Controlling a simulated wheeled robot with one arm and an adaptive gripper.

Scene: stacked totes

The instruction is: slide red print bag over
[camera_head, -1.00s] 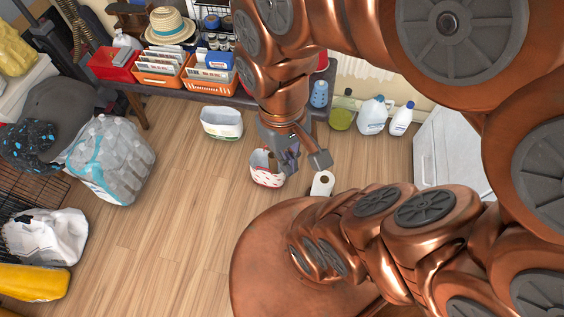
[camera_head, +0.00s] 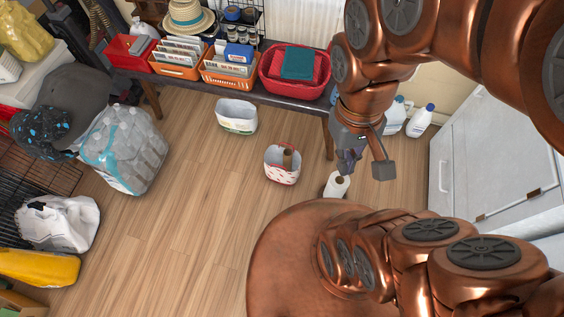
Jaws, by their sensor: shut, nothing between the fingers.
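The red print bag (camera_head: 282,178) is a small white open-topped bag with red marks. It stands upright on the wood floor near the middle of the picture, with a brown item showing inside its opening. My gripper (camera_head: 349,164) is to the right of the bag, apart from it. Its dark fingers are shut and hold nothing.
A white paper roll (camera_head: 336,185) stands on the floor right of the bag, below my gripper. A white-and-green bag (camera_head: 237,118) stands behind left. A bench (camera_head: 285,103) with a red basket (camera_head: 268,84) is behind. White jugs (camera_head: 419,121) stand at right.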

